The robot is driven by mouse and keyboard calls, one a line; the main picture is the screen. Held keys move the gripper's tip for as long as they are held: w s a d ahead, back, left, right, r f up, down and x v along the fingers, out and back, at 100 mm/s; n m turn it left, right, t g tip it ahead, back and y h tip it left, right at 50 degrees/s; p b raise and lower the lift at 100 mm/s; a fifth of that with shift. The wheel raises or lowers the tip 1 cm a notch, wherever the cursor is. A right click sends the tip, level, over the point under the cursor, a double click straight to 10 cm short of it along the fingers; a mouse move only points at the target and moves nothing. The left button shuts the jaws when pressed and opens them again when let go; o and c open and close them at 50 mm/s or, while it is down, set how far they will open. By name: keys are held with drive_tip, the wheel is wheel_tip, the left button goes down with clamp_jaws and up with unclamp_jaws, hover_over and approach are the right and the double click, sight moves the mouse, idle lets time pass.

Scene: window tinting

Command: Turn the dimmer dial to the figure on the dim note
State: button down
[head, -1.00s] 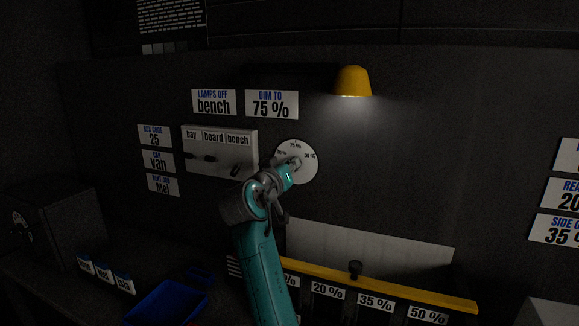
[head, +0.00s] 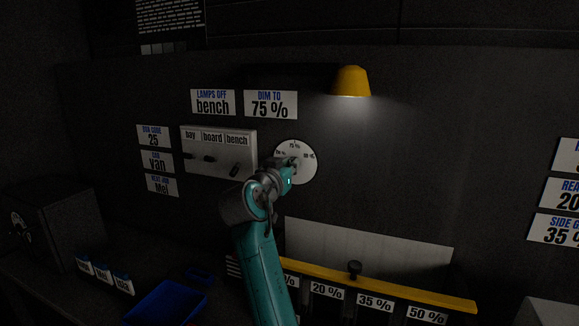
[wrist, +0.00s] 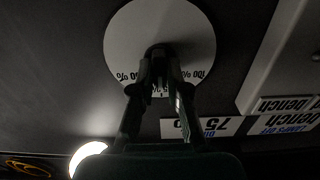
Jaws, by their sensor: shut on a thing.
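The dimmer dial is a round white plate (head: 305,168) on the dark wall, with percent figures along its upper edge; 75 % stands at the top. In the wrist view the dial plate (wrist: 190,30) fills the upper middle. My gripper (head: 290,164) is at the dial's centre. In the wrist view its fingers (wrist: 160,58) are closed around the dark knob (wrist: 160,48), which they mostly hide. The pointer's exact direction cannot be made out. The dim note (head: 271,104), above the dial, reads "DIM TO 75 %".
A switch board (head: 218,150) marked bay, board, bench is left of the dial, under a "LAMPS OFF bench" note (head: 213,102). A yellow lamp (head: 351,82) glows at upper right. Below are a yellow rail (head: 400,288) and a blue tray (head: 167,303).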

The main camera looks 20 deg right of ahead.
drive_tip(key=c, duration=1.2)
unclamp_jaws()
drive_tip(key=shift+o, duration=0.2)
drive_tip(key=v, duration=1.2)
drive_tip(key=shift+f, duration=0.1)
